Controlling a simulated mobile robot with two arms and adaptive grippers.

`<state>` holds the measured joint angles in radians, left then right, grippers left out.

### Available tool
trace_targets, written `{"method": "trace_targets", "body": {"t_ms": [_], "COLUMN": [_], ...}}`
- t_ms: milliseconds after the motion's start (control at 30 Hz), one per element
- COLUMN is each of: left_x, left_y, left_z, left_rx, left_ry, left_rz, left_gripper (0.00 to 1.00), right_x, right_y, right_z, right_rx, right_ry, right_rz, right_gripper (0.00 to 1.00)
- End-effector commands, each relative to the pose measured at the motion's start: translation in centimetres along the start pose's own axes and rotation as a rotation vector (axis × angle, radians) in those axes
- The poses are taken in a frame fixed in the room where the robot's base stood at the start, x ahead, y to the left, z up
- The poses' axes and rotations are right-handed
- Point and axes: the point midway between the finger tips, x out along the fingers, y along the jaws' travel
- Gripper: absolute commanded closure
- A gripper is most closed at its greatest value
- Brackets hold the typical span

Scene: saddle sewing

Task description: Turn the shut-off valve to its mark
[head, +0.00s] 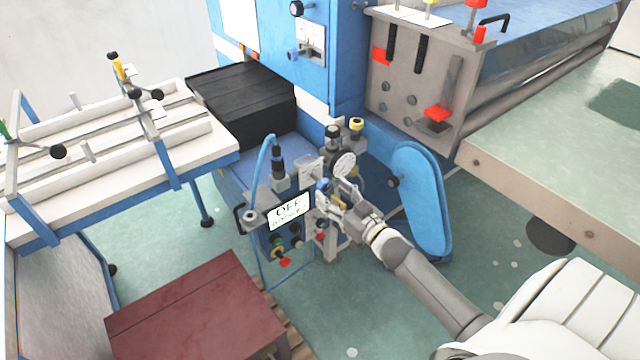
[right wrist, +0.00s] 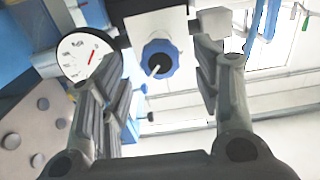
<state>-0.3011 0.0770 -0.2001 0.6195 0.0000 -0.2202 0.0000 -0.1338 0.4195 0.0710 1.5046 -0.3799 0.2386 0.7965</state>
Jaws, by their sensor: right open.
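The shut-off valve shows in the right wrist view as a blue scalloped knob (right wrist: 168,49) with a dark centre and a white pointer slanting to the lower left. It sits on a white plate (right wrist: 138,25); I cannot make out a mark on the plate. My right gripper (right wrist: 155,75) is open, with one finger on each side of the knob and a gap to both. In the head view, my right gripper (head: 335,193) is at the valve stand, and the blue knob (head: 322,186) is partly hidden beside it. My left gripper is out of view.
A round gauge (right wrist: 88,54) with a red needle is close to the left finger in the wrist view; it also shows in the head view (head: 344,164). A blue guard (head: 424,200) stands to the right, a dark red box (head: 195,310) at lower left.

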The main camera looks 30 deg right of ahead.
Motion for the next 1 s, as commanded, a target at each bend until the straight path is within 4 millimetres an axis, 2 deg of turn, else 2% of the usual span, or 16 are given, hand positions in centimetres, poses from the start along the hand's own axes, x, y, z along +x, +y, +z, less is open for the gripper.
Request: {"method": "trace_targets", "body": {"t_ms": [100,300,500,733,1000], "left_x": [-0.1,-0.2,-0.2,-0.2,-0.2], "left_y": [0.0,-0.1,-0.1,-0.2,-0.3], "left_z": [-0.2,-0.3,-0.3,-0.2,-0.2], "left_rx": [0.0,0.001,0.001,0.001,0.001], "left_ry": [0.003,0.004,0.004,0.003,0.003], "left_rz": [0.0,-0.001,-0.001,-0.003,-0.003], "left_gripper": [1.0,1.0,1.0,1.0,1.0], "right_x": [2.1,4.3,5.1,5.1,5.1], "right_y": [0.1,0.1,0.0,0.0,0.0], "right_z": [-0.1,0.0,0.1,0.1,0.1], "right_rx": [0.0,0.002,0.0,0.0,0.0], "right_ry": [0.001,0.0,-0.001,-0.001,-0.001], "right_rz": [0.001,0.002,0.001,0.001,0.001], "right_gripper": [0.42,0.42,0.42,0.42,0.75]}}
